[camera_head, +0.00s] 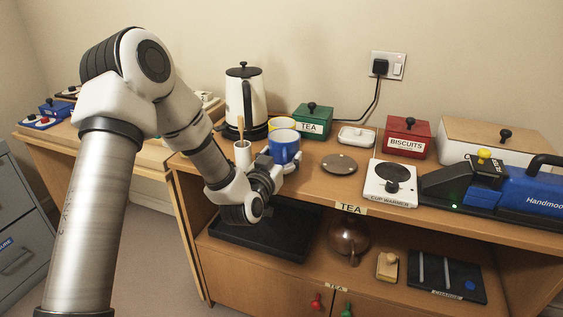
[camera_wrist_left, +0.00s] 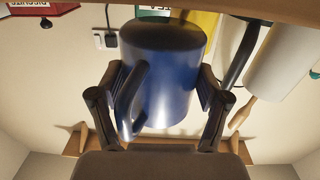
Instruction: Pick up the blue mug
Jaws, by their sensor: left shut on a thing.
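The blue mug (camera_head: 284,147) is upright at the front of the wooden counter, left of the round grey disc. In the left wrist view the mug (camera_wrist_left: 172,75) fills the middle, with its handle on the left side. My left gripper (camera_head: 278,167) comes in from the left and front. In the left wrist view my left gripper (camera_wrist_left: 160,95) has one finger on each side of the mug and is shut on it. I cannot tell whether the mug's base touches the counter. My right gripper is not in view.
A yellow mug (camera_head: 283,123) stands just behind the blue one, and a white cup with a wooden utensil (camera_head: 243,154) is to the left. The kettle (camera_head: 245,100), green TEA box (camera_head: 313,122), grey disc (camera_head: 339,164) and cup warmer (camera_head: 391,184) are nearby.

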